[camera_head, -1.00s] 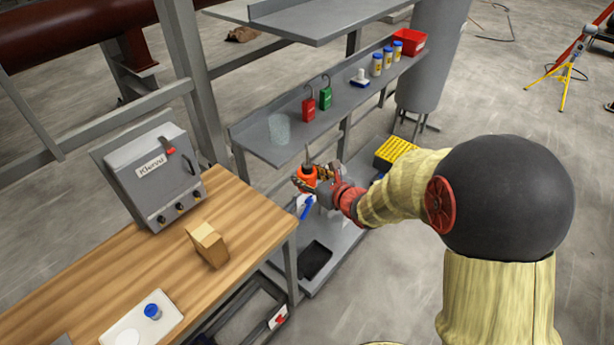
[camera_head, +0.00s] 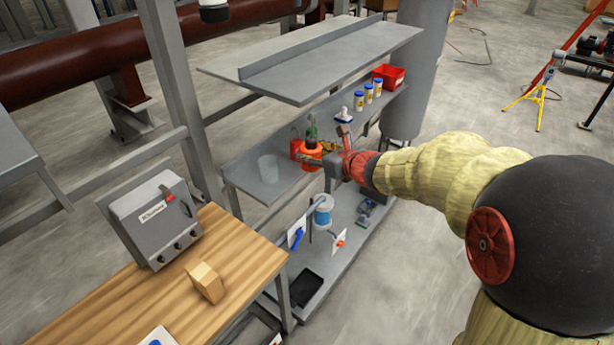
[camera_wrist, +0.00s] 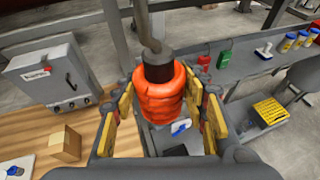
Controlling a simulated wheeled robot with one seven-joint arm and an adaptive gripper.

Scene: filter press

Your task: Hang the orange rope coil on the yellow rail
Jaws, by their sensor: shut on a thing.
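My gripper (camera_head: 322,160) is shut on an orange object (camera_head: 311,150), which fills the middle of the wrist view (camera_wrist: 160,97). Its body is round and lumpy, like stacked turns, with a black top and a grey bent rod rising from it. From this I cannot tell a rope coil from a spouted can. In the wrist view my fingers (camera_wrist: 166,112), with yellow pads, stand on either side of it. In the head view it appears upright over the middle shelf, in front of the red and green padlocks. I cannot make out a yellow rail.
The grey middle shelf (camera_head: 245,182) carries a clear beaker (camera_head: 268,169), several jars and a red bin (camera_head: 389,76). An upper shelf (camera_head: 320,65) overhangs it. A wooden bench (camera_head: 235,250) with a grey control box (camera_head: 150,220) stands left. Open floor lies right, with a yellow tripod (camera_head: 540,100).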

